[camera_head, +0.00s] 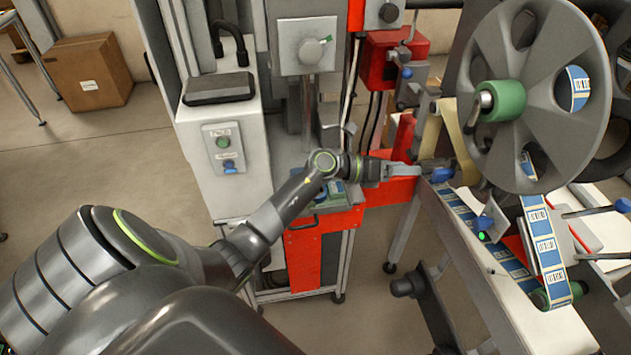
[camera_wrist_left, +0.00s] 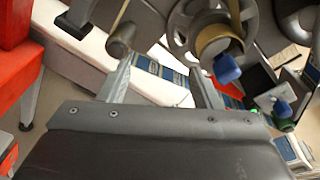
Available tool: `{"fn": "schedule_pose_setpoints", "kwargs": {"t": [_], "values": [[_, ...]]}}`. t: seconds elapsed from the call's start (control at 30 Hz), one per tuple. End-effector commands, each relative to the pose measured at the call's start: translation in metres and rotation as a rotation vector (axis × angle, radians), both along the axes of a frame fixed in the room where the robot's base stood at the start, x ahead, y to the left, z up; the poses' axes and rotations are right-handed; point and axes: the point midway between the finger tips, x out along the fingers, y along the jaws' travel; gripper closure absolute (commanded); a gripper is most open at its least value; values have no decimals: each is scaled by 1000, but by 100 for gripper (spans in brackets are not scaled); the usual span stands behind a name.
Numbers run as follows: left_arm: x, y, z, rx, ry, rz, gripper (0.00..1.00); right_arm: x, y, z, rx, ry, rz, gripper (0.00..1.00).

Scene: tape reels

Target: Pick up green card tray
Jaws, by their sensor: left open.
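A green and blue item (camera_head: 334,194) lies on the red-fronted stand, partly hidden under my left forearm; I cannot tell for sure that it is the green card tray. My left gripper (camera_head: 414,171) reaches past that stand to the right, toward the label machine. In the left wrist view its two fingers (camera_wrist_left: 162,72) are apart, with nothing between them but the blue-and-white label strip and pale machine surface behind. No green tray shows clearly in the wrist view. My right gripper is in neither view.
A large grey reel (camera_head: 545,120) with a green hub stands at right. A blue-and-white label strip (camera_head: 545,245) runs below it. Blue knobs (camera_wrist_left: 226,68) are close to the right finger. The red stand front (camera_head: 302,256) is under my arm. A cardboard box (camera_head: 88,72) sits far left.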

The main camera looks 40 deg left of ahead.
Motion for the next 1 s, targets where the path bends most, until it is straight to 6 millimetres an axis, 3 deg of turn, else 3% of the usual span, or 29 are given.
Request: {"fn": "schedule_pose_setpoints", "kwargs": {"t": [0.13, 0.23, 0.37, 0.5, 0.7, 0.87, 1.0], "values": [[12, 7, -13, 350, 53, -167, 42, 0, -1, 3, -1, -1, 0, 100], [15, 26, -21, 576, 126, -262, 42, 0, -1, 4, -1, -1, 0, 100], [14, 64, -22, 841, 266, -360, 42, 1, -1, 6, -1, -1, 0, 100], [6, 112, -7, 1065, 458, -430, 42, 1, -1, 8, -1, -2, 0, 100], [-9, 153, 18, 1208, 661, -468, 42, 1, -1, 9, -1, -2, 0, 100], [-15, 163, 24, 1237, 717, -477, 42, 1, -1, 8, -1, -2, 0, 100], [-15, 163, 17, 1239, 723, -478, 42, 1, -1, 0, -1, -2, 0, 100]]}}
